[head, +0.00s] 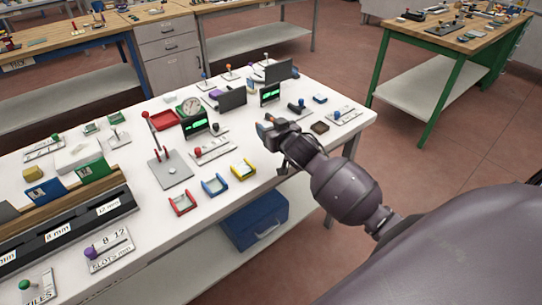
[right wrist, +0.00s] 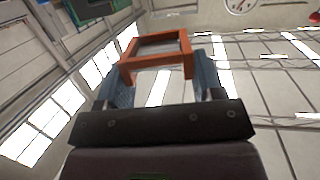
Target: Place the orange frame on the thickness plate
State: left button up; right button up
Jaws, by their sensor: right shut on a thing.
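The orange frame (right wrist: 157,62), a small open square, is held between the fingers of my right gripper (right wrist: 160,80) in the right wrist view. In the head view my right gripper (head: 270,127) is over the right part of the white table, and a little orange shows at its tip. No plate in view is clearly marked as the thickness plate. A grey plate marked "8 12 SLOTS mm" (head: 109,256) lies at the front left, and a grey square plate with a red-handled post (head: 171,171) stands near the table's middle. My left gripper is not in view.
Red (head: 183,205), blue (head: 215,186) and yellow (head: 243,170) frames lie along the near edge of the white table. Small screens, a dial and knobbed plates crowd its back. A dark square pad (head: 320,127) lies right of my gripper.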

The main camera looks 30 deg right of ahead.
send_over(272, 161)
notch_tip(272, 161, down, 7)
jog(key=shift+f+b, duration=0.1)
jog(key=shift+b, duration=0.35)
notch_tip(272, 161, down, 3)
jog(key=shift+f, duration=0.15)
jog(key=shift+f, duration=0.1)
jog(key=o, duration=1)
jog(key=shift+a, duration=0.1)
jog(key=shift+c, duration=0.2)
jog(key=shift+f, duration=0.1)
